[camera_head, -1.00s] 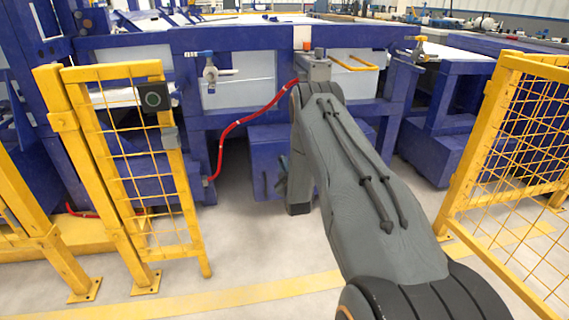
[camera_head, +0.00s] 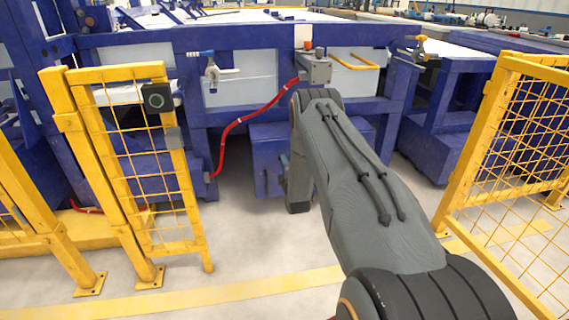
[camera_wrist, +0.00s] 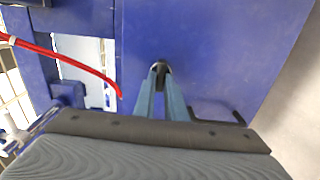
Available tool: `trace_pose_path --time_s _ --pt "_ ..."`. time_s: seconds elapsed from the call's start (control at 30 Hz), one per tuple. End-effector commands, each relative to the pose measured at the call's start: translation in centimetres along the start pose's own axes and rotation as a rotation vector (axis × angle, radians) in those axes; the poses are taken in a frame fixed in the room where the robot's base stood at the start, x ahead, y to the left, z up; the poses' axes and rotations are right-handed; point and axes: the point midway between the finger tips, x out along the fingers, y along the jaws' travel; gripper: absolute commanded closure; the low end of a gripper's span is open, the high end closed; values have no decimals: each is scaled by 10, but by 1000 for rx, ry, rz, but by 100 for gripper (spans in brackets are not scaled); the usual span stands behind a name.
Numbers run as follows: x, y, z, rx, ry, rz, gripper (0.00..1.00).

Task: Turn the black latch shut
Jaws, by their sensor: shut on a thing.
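My gripper (camera_wrist: 160,94) shows in the wrist view as two blue-grey fingers reaching to the face of a blue box (camera_wrist: 215,50). Its fingertips are shut on the black latch (camera_wrist: 161,76), a small dark piece with a lighter rounded top. The fingers hide most of the latch, so its turn angle cannot be told. In the head view the blue box (camera_head: 264,150) stands low under the machine frame. There my grey arm hides the latch and most of my gripper.
A red hose (camera_head: 238,122) runs beside the box; it also shows in the wrist view (camera_wrist: 70,58). A black bent bar (camera_wrist: 225,113) is right of my fingers. Yellow fences stand at left (camera_head: 140,170) and right (camera_head: 500,150). Open floor lies between them.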

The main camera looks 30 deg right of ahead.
Motion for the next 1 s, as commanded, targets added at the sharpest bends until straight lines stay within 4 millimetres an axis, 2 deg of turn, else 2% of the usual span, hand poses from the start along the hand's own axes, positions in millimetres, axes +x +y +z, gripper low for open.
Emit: trace_pose_path --time_s 0.57,0.6,0.67,1.0 --pt "0 -1 0 -30 1 -1 100" --pt "0 -1 0 -30 1 -1 82" --pt "0 -1 0 -29 1 -1 72" --pt "-2 0 1 -28 -1 -1 70"
